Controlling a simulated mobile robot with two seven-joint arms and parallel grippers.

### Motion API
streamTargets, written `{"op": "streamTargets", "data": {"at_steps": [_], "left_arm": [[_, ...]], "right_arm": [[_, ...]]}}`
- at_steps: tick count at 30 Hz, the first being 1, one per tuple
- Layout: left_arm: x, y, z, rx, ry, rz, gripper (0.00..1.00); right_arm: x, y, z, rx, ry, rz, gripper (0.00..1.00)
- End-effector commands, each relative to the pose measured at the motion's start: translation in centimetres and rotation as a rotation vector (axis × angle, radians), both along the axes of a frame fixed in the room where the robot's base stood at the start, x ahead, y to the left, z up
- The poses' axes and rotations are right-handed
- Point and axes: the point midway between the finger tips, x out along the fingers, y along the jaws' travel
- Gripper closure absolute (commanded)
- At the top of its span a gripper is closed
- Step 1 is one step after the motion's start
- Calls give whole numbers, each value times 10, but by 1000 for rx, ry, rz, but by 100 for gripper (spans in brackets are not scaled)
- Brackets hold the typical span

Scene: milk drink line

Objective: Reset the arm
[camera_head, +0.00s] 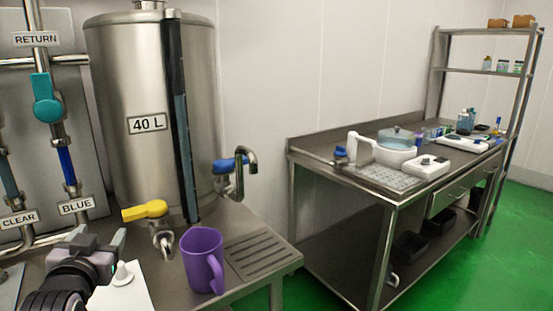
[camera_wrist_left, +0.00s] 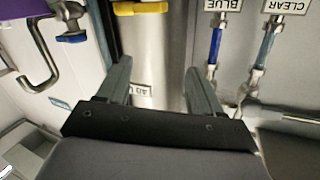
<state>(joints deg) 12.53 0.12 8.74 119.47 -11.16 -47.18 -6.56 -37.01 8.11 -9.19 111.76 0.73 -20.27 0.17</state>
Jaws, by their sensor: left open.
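My left gripper (camera_head: 103,240) is at the lower left of the head view, beside the tank's base and left of the purple mug. Its jaws are open and nothing shows between them. In the left wrist view the two fingers (camera_wrist_left: 158,85) stand apart, with the tank behind them. The purple mug (camera_head: 202,260) stands upright on the metal counter, near the yellow-handled tap and apart from the gripper. My right gripper does not show.
A steel tank (camera_head: 150,90) labelled 40 L stands behind the gripper, with a yellow tap handle (camera_head: 145,210). Pipes with a teal valve (camera_head: 46,98) are at left. A drain grate (camera_head: 260,254) lies right of the mug. A side table (camera_head: 385,225) with appliances stands at right.

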Motion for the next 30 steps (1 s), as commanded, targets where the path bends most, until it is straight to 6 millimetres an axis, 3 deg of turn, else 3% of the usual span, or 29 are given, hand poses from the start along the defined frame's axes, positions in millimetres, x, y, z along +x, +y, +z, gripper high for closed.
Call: {"op": "streamTargets", "data": {"at_steps": [1, 6, 12, 18, 23, 24, 30], "left_arm": [[-15, -9, -30, -13, 90, -21, 34], [-73, -41, -115, -76, 378, -87, 34], [-162, -76, -190, -145, 715, -154, 34], [-243, -101, -227, -196, 974, -200, 34], [-301, -116, -242, -229, 1149, -232, 34], [-306, -118, -245, -234, 1165, -237, 34], [-279, -123, -265, -232, 1039, -270, 34]], "right_arm": [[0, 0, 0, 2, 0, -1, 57], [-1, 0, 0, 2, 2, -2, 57], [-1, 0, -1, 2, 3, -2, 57], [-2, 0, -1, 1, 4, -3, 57], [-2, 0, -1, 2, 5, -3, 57], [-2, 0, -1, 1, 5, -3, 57], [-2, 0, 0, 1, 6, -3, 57]]}}
